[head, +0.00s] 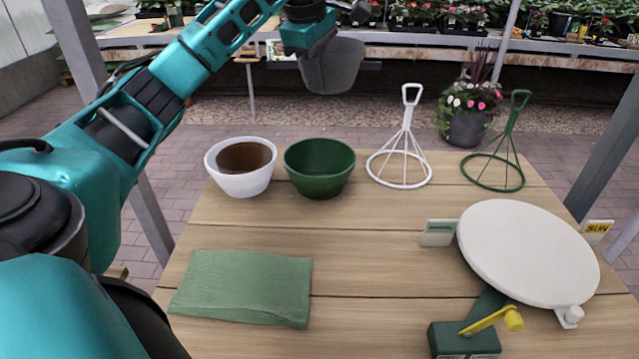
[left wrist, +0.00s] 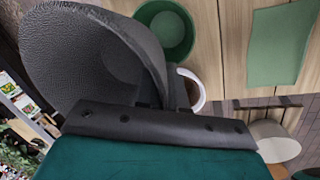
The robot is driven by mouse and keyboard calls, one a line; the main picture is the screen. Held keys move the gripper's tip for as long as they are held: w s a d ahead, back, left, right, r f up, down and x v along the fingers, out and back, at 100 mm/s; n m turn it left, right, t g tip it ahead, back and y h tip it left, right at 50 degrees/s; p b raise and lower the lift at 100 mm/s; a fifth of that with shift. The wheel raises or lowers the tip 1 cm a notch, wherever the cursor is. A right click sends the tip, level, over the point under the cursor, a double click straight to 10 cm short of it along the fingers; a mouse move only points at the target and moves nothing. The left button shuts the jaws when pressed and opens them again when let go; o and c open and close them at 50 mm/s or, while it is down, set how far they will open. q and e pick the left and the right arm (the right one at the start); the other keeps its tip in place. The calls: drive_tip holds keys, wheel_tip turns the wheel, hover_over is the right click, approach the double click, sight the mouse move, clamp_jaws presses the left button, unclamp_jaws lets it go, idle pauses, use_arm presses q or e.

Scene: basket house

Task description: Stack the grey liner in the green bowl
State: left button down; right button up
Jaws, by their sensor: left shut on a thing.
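My left gripper (head: 318,42) is shut on the grey liner (head: 334,70) and holds it raised, above and beyond the far edge of the table in the head view. The liner is a dark grey, textured, bowl-like cup; it fills the upper left of the left wrist view (left wrist: 85,50). The green bowl (head: 320,168) stands upright and looks empty near the table's far edge, below the liner in the picture and apart from it. It also shows in the left wrist view (left wrist: 172,32). My right gripper is not in view.
A white bowl (head: 240,183) with a brown liner (head: 245,158) stands left of the green bowl. A white wire stand (head: 401,158) and a green one (head: 500,165) are to the right. A green cloth (head: 245,287) lies at front left; a white turntable (head: 528,252) is at right.

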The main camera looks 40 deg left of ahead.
use_arm(q)
drive_tip(key=shift+a+r+n, duration=0.4)
drive_tip(key=shift+a+n, duration=0.1)
drive_tip(key=shift+a, duration=0.1)
drive_tip(key=shift+s+a+f, duration=0.1)
drive_tip(key=shift+a+f, duration=0.05)
wheel_tip(320, 180, down, 19)
drive_tip(key=b, duration=0.3)
drive_tip(key=shift+f, duration=0.2)
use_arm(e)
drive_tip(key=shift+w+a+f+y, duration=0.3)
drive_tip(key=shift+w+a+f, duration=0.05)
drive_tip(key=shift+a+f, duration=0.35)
use_arm(q)
drive_tip(key=shift+f+b, duration=0.1)
drive_tip(key=shift+b, duration=0.2)
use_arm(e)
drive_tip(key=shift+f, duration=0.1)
use_arm(q)
drive_tip(key=shift+f, duration=0.5)
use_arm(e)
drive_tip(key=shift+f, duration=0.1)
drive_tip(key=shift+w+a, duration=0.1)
